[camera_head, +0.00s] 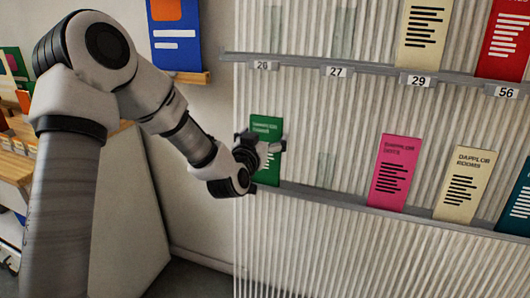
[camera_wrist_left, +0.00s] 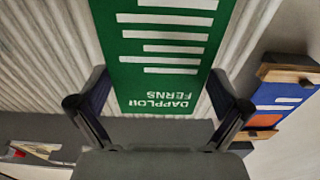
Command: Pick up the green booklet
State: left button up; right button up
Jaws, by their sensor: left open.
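The green booklet (camera_head: 266,125) stands on the lower ledge at the left end of the ribbed wall rack. Its title and white lines show upside down in the left wrist view (camera_wrist_left: 165,65). My left gripper (camera_head: 268,147) is in front of the booklet and hides its middle in the head view. In the wrist view the two fingers (camera_wrist_left: 160,95) are spread, one on each side of the booklet's title end. I cannot tell whether they touch it. My right gripper is not in view.
A pink booklet (camera_head: 396,172), a cream booklet (camera_head: 465,184) and a teal one (camera_head: 518,207) stand farther right on the lower ledge (camera_head: 330,200). The upper ledge (camera_head: 310,63) runs above the gripper. A blue booklet (camera_head: 176,52) stands at upper left on a wooden ledge.

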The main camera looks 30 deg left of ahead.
pick_arm(q)
jog(key=shift+d, duration=0.15)
jog(key=shift+r, duration=0.1)
jog(key=c, duration=1.3)
jog(key=shift+c, duration=0.2)
